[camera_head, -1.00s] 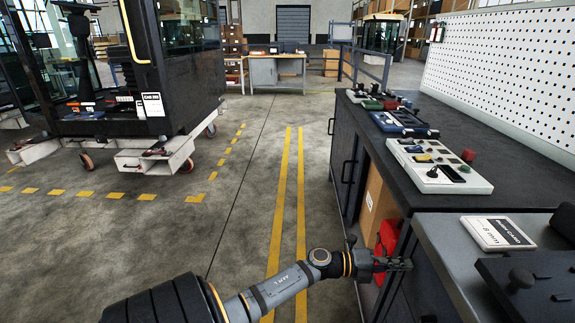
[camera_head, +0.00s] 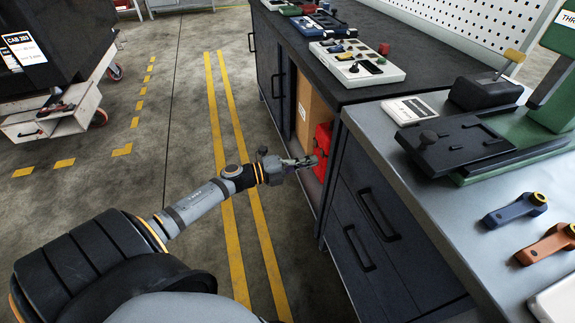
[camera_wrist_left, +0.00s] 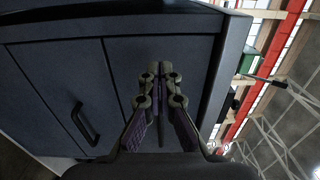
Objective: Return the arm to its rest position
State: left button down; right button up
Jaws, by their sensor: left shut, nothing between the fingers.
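My left arm comes in from the lower left in the head view. Its gripper (camera_head: 303,163) is in front of the bench cabinet, close to the open bay with a red object (camera_head: 322,148) in it. The gripper is shut and empty. In the left wrist view the closed fingers (camera_wrist_left: 160,75) are in front of a dark cabinet front (camera_wrist_left: 60,75) with a black handle (camera_wrist_left: 84,124). I cannot tell whether the fingertips touch anything. My right gripper is not in view.
The workbench (camera_head: 350,80) carries a light control panel (camera_head: 350,62) and several small parts. The grey bench (camera_head: 450,215) at right holds a green machine, a blue tool and an orange tool. A dark cab trolley (camera_head: 60,60) stands at left. The floor with yellow lines (camera_head: 240,180) is clear between.

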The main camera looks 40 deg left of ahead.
pick_arm(q)
jog(key=p+v, duration=0.1)
jog(key=v, duration=0.3)
jog(key=shift+s+a, duration=0.2)
jog(key=shift+a, duration=0.1)
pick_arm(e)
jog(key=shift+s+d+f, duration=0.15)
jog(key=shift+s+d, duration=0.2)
